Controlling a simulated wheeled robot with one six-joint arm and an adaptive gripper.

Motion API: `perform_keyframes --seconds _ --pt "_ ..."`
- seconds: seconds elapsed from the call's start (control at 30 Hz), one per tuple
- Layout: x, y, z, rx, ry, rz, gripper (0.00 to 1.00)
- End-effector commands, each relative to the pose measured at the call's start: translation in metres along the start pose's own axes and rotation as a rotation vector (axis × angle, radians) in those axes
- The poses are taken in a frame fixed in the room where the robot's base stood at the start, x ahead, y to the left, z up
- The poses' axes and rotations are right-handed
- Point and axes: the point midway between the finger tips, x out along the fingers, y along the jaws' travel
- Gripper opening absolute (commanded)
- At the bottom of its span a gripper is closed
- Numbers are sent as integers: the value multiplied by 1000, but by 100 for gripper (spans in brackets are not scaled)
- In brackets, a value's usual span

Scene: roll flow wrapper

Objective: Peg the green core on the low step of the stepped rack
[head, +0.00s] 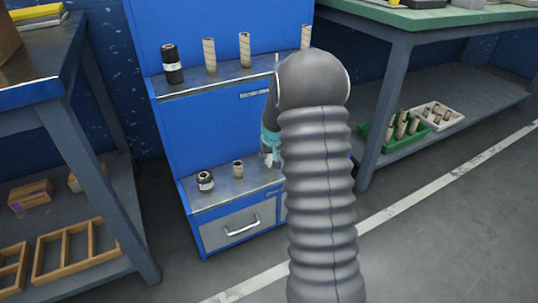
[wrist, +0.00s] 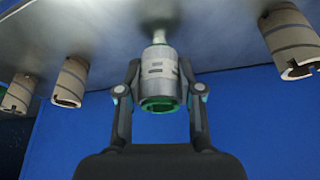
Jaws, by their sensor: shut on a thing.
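The green core (wrist: 158,84) is in the wrist view, a pale grey cylinder with dark marks and a green rim at its near end. My gripper (wrist: 160,72) is shut on it, one finger on each side. The core's far end points at a grey metal step surface; a narrow neck shows there, and I cannot tell whether the core is around a peg. In the head view my gripper (head: 268,157) is at the low step (head: 222,190) of the stepped rack (head: 200,108), partly hidden by my arm. The core cannot be made out there.
Brown cores stand on both sides of the held core in the wrist view, one at right (wrist: 290,42) and two at left (wrist: 70,82). On the low step are a black-and-white roll (head: 205,181) and a short brown core (head: 238,169). The upper step holds a black roll (head: 172,64) and brown cores.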

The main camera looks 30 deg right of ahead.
Motion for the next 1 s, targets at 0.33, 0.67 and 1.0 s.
perform_keyframes --seconds 0.33,0.67,1.0 --pt "9 0 4 0 -1 0 5" --pt "12 0 5 0 0 0 5" --pt "13 0 6 0 0 0 5"
